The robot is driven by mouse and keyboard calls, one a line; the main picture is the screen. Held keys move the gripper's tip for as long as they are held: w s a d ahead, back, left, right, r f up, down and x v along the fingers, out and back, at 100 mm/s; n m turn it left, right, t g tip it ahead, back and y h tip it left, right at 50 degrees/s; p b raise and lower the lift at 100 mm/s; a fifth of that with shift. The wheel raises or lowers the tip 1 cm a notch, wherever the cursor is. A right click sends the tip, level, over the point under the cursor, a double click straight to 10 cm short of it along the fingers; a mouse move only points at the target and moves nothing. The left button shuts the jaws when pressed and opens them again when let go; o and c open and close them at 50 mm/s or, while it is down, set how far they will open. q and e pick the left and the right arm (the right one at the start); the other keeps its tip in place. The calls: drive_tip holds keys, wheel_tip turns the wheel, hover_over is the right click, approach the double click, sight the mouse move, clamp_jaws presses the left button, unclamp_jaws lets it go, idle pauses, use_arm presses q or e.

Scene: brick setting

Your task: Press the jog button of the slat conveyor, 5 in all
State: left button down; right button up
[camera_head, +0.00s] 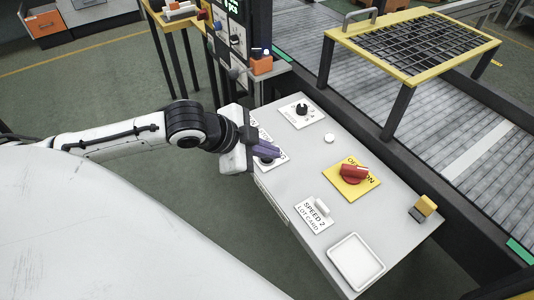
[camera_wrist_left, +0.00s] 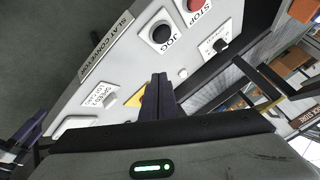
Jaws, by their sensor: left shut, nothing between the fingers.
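The grey slat conveyor console (camera_head: 300,165) stands in the middle of the head view. Its jog button (camera_wrist_left: 162,34) is a round black cap on a white plate marked JOG in the left wrist view. In the head view, my left gripper (camera_head: 275,152) covers most of that plate. My left gripper's purple fingers are shut and empty, pointing at the console; they also show in the left wrist view (camera_wrist_left: 160,78), below the JOG label and apart from the button in the picture. The exact height of the tips above the console is unclear.
A red STOP button (camera_wrist_left: 194,5) sits beside the jog plate. The console also bears a black dial (camera_head: 302,109), a red rotary switch (camera_head: 353,174), a lot card (camera_head: 315,213), a white tray (camera_head: 357,262) and a yellow block (camera_head: 426,206). The slat conveyor (camera_head: 465,150) runs behind.

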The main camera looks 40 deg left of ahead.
use_arm(q)
drive_tip(key=w+a+r+m, duration=0.1)
drive_tip(key=w+a+r, duration=0.2)
drive_tip(key=a+r, duration=0.1)
drive_tip(key=shift+r+t, duration=0.4)
drive_tip(key=shift+r, duration=0.15)
wheel_tip(320, 180, down, 6)
drive_tip(key=b, duration=0.8)
drive_tip(key=shift+f, duration=0.25)
drive_tip(key=shift+f+b, duration=0.55)
drive_tip(key=shift+f, duration=0.6)
drive_tip(key=shift+f, duration=0.15)
